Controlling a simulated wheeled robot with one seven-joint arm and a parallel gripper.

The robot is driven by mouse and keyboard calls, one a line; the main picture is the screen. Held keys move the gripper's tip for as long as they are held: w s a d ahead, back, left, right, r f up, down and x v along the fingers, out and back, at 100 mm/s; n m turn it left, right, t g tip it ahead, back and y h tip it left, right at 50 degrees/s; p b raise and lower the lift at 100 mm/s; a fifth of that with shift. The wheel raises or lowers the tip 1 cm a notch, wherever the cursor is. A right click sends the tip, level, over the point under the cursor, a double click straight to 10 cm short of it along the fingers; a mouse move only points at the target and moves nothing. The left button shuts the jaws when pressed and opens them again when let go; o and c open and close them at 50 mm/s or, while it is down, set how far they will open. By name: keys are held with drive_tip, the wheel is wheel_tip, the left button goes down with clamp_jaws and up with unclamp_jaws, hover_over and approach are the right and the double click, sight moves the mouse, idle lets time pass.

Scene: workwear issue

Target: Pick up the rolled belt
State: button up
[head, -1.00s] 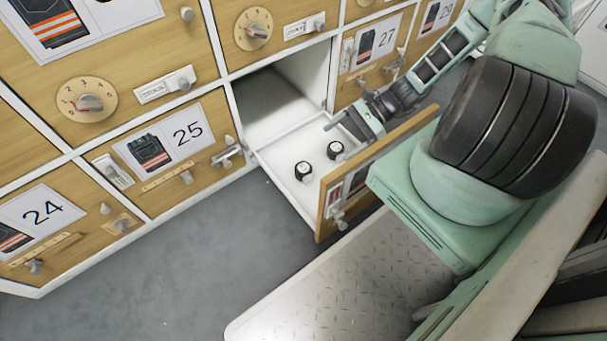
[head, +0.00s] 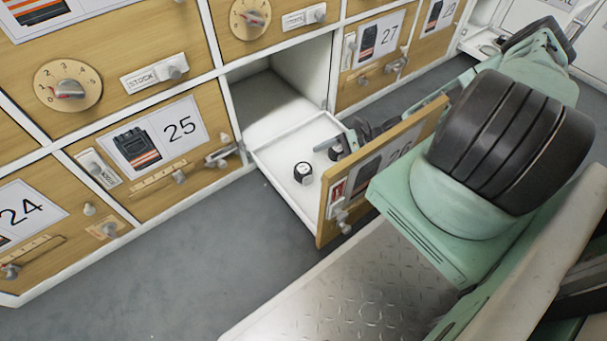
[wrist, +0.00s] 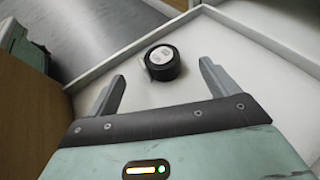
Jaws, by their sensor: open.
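One rolled belt (head: 303,172) stands clear towards the drawer's left side. In the wrist view my gripper (wrist: 161,76) is open and empty. A rolled belt (wrist: 163,63) lies flat on the white drawer floor just beyond and between the fingertips, apart from both.
The wooden drawer front (head: 385,170), marked 26, stands between my arm's base and the drawer inside. White drawer walls (wrist: 262,38) rise around the belt. Closed drawers with knobs and latches line the cabinet. Grey floor (head: 190,250) is clear at the left.

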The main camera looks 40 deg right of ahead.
sight(308, 168)
drive_tip(key=b+x, duration=0.3)
drive_tip(key=x, duration=0.1)
drive_tip(key=shift+w+d+f+b, duration=0.1)
drive_tip(key=shift+w+f+b, duration=0.1)
drive_tip(key=shift+b, duration=0.1)
drive_tip(key=shift+w+a, duration=0.15)
drive_tip(key=shift+a, duration=0.15)
drive_tip(key=c, duration=1.2)
